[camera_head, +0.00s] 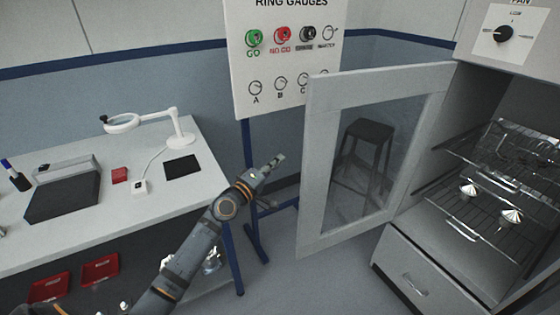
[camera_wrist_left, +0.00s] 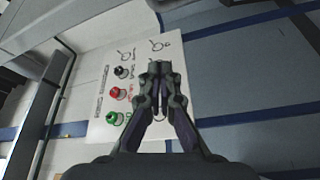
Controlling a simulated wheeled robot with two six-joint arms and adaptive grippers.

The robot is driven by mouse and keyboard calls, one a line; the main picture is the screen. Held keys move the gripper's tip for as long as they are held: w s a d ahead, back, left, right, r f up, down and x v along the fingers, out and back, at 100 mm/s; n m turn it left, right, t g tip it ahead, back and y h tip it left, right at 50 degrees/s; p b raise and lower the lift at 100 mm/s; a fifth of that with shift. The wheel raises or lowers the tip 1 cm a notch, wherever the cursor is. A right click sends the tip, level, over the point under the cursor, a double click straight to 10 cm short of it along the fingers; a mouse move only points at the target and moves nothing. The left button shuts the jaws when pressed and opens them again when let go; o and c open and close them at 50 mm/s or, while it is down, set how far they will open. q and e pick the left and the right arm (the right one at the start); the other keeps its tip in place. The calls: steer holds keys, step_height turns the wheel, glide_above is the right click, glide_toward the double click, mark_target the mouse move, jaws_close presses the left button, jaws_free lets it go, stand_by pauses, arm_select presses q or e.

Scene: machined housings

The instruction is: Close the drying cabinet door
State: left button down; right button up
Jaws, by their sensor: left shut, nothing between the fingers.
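The drying cabinet (camera_head: 430,262) stands at the right in the head view. Its door (camera_head: 316,165), a pale grey frame around a clear pane, stands wide open, swung out to the left from the cabinet's left side. My left gripper (camera_head: 280,159) is shut and empty, in the air just left of the door's free edge and apart from it in the picture. In the left wrist view the closed fingers (camera_wrist_left: 160,70) point toward the gauge board. My right gripper is not in view.
Wire shelves (camera_head: 470,205) with shiny metal parts are inside the cabinet. A ring gauge board (camera_head: 240,75) stands behind my gripper. A white bench (camera_head: 100,215) with a magnifier lamp (camera_head: 150,122) is at left. A dark stool (camera_head: 368,132) shows through the pane.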

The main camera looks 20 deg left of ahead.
arm_select(q)
steer(key=w+d+p, duration=0.1)
steer(key=w+d, duration=0.4)
steer(key=shift+w+d+f, duration=0.15)
steer(key=shift+w+f, duration=0.1)
steer(key=shift+f, duration=0.05)
steer(key=shift+p, duration=0.3)
